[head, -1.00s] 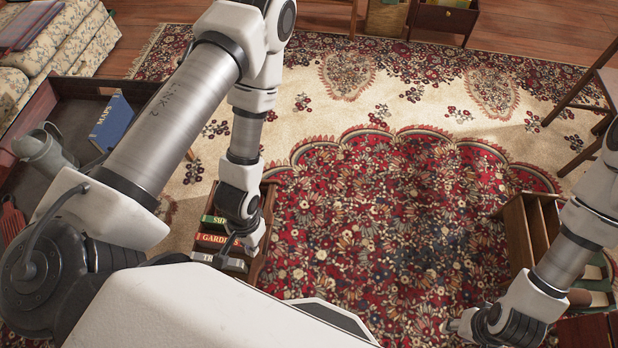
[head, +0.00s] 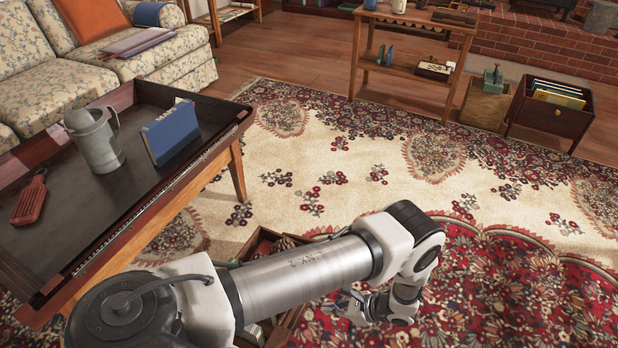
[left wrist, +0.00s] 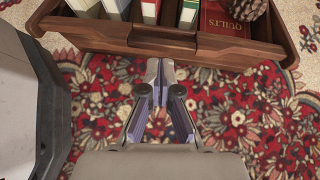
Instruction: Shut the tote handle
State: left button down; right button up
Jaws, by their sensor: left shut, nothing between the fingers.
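The wooden tote (left wrist: 130,40) lies across the top of the left wrist view, with several books standing in it, a red book marked QUILTS (left wrist: 228,18) and a pine cone (left wrist: 248,18). A wooden bar (left wrist: 240,52) runs along its near side; I cannot tell whether it is the handle. In the head view the tote (head: 290,328) is mostly hidden behind my left arm. My left gripper (left wrist: 166,66) is shut and empty, its tips just short of the tote's near side in the picture. It also shows in the head view (head: 362,308) over the rug. My right gripper is out of view.
A dark low table (head: 100,195) at left holds a grey jug (head: 95,140), a blue MAPS book (head: 170,132) and a red brush-like object (head: 30,198). A sofa (head: 110,50) stands behind it. The patterned rug (head: 330,160) is open ahead.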

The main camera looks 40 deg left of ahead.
pick_arm(q)
notch_tip(320, 180, down, 10)
jog(key=d+m+t+b, duration=0.1)
jog(key=d+b, duration=0.2)
jog(key=b, duration=0.2)
jog(key=a+r+b+x, duration=0.1)
jog(key=b+x, duration=0.1)
jog(key=x, duration=0.7)
jog(key=r, duration=0.1)
jog(key=a+r, duration=0.1)
jog(key=r, duration=0.1)
jog(key=shift+a+r+y, duration=0.2)
jog(key=shift+y, duration=0.2)
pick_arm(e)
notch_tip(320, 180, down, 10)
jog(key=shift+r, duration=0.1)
